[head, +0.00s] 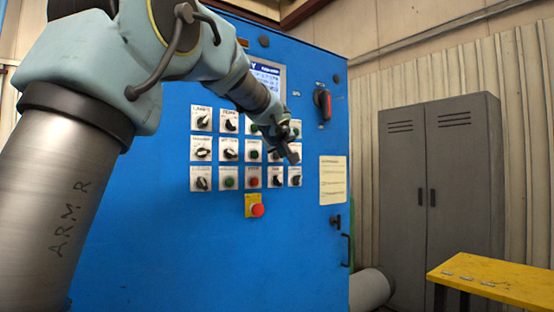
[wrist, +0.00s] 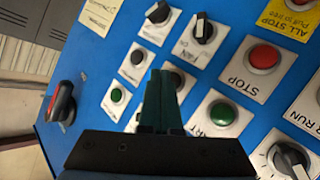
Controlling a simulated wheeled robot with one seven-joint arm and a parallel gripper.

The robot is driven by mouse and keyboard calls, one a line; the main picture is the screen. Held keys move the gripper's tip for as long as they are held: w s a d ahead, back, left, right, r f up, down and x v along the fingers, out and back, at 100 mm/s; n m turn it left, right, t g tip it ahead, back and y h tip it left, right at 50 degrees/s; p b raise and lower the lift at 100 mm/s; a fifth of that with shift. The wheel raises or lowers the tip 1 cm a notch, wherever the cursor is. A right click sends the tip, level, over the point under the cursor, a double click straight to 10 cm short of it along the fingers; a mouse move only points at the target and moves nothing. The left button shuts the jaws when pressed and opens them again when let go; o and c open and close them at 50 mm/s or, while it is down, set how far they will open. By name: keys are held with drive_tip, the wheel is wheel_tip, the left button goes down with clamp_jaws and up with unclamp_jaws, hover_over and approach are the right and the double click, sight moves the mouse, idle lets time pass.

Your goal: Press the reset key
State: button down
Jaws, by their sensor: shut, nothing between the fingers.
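The blue control panel (head: 120,240) carries rows of knobs and push buttons on white plates. No plate legibly reads "reset", so I cannot tell which key it is. My gripper (head: 294,156) is in front of the panel's right-hand columns and covers part of them. In the wrist view my gripper (wrist: 161,75) has its dark green fingers together and empty, pointing at the panel. Whether the tips touch anything cannot be told.
A red STOP button (wrist: 263,57) and a green button (wrist: 223,113) are near the fingers. A red emergency stop (head: 257,210) sits below the rows. A red-handled switch (head: 323,102) sticks out at right. A grey locker (head: 440,170) and yellow table (head: 500,278) stand right.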

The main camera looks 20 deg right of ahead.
drive_tip(key=shift+s, duration=0.1)
drive_tip(key=shift+s+d+b, duration=0.25)
drive_tip(key=shift+s+b, duration=0.95)
drive_tip(key=shift+b, duration=0.15)
drive_tip(key=shift+s+d+b, duration=0.25)
drive_tip(key=shift+s+b, duration=0.95)
drive_tip(key=shift+b, duration=0.1)
